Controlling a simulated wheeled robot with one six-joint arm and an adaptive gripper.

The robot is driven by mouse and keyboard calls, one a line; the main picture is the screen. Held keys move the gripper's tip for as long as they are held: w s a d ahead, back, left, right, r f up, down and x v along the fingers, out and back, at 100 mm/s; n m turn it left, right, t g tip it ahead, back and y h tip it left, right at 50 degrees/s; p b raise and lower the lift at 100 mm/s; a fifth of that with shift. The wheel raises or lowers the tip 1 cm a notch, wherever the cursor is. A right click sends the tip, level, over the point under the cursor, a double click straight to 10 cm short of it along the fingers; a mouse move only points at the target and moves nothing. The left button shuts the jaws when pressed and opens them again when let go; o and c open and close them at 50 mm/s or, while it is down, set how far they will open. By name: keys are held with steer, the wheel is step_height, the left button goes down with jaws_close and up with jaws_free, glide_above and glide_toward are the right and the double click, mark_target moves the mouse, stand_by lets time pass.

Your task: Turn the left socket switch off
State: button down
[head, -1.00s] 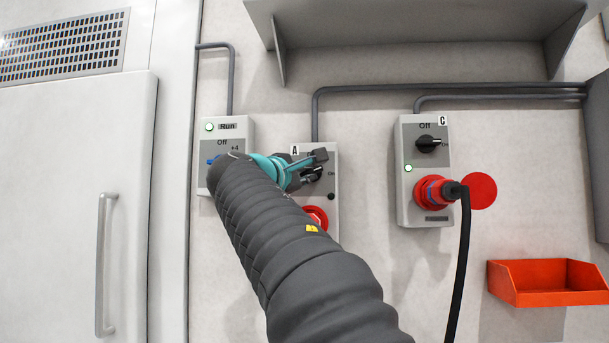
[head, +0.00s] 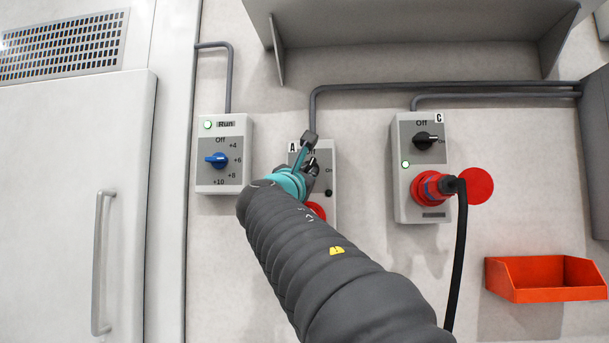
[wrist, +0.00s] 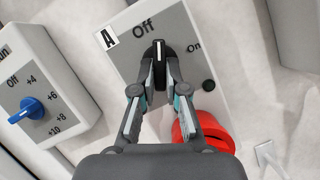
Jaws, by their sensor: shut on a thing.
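The left socket box (head: 330,172), labelled A, hangs on the wall, partly hidden by my arm in the head view. Its black rotary switch (wrist: 160,51) shows in the wrist view, its white mark pointing up in the picture, near the "Off" label. "On" is to its right. The small round lamp (wrist: 208,86) on the box is dark. My gripper (wrist: 159,72) has its fingers on both sides of the switch knob and is shut on it. In the head view my gripper (head: 311,160) is at the box's upper part. The red socket (wrist: 190,130) is below the switch, partly behind a finger.
A control box (head: 224,180) with a blue knob and lit green lamp is to the left. Socket box C (head: 406,211) to the right has a lit green lamp and a plugged cable (head: 459,260). A shelf (head: 410,65) is above; an orange bin (head: 545,290) is lower right.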

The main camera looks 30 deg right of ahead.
steer(key=shift+n, duration=0.5)
steer(key=c, duration=1.2)
jaws_free()
steer(key=s+a, duration=0.9)
steer(key=shift+s+f, duration=0.2)
steer(key=shift+s, duration=0.15)
steer(key=shift+d, duration=0.1)
